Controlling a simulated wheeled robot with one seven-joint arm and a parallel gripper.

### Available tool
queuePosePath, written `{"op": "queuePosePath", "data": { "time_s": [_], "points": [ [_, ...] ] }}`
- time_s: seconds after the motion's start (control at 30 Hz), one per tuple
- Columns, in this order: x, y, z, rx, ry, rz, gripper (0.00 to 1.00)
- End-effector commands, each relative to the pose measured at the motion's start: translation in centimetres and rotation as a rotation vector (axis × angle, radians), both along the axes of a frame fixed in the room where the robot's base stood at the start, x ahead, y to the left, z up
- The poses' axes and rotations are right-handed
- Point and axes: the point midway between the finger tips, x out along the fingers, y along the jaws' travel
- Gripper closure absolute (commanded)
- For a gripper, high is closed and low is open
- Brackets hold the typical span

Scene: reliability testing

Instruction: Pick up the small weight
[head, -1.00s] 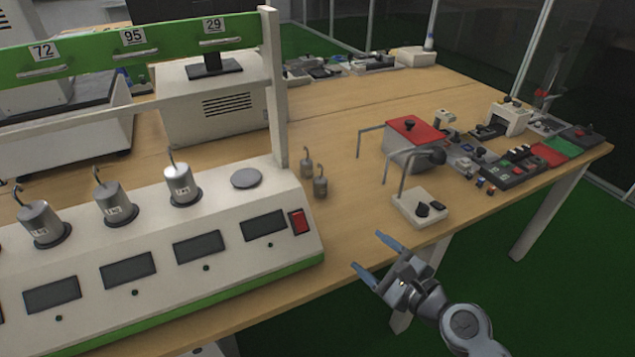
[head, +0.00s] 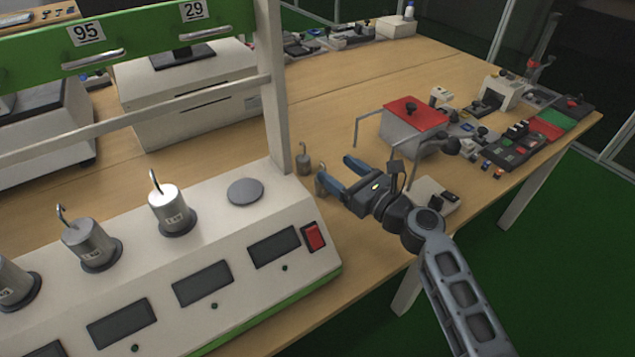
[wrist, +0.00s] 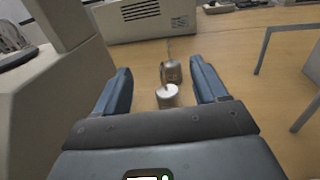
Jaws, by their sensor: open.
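Two small grey metal weights with hooks stand on the wooden table beside the right end of the white weighing bench. The farther small weight (head: 303,163) is in clear view and also shows in the wrist view (wrist: 172,73). The nearer small weight (head: 319,185) is partly hidden by my gripper in the head view. In the wrist view this nearer weight (wrist: 168,96) lies between my two blue fingers, apart from both. My gripper (head: 333,171) is open, low over the table, its fingers pointing toward the weights.
Larger weights (head: 171,207) stand on round pads of the weighing bench (head: 225,230), and one pad (head: 245,192) is bare. The bench's upright post (head: 274,90) rises left of the small weights. A red-topped box (head: 415,112) and a switch base (head: 436,192) are right of my gripper.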

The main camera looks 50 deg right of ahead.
Motion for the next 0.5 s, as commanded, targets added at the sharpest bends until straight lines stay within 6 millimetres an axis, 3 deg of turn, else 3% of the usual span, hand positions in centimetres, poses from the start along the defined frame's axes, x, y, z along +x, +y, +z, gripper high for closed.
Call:
{"op": "queuePosePath", "data": {
  "time_s": [0.1, 0.3, 0.5],
  "points": [
    [0.0, -0.1, -3.0, 0.002, 0.003, -0.002, 0.28],
    [0.0, 0.0, -6.3, 0.0, 0.002, 0.0, 0.28],
    [1.2, -0.1, -6.2, -0.001, 0.0, -0.001, 0.28]
  ]
}}
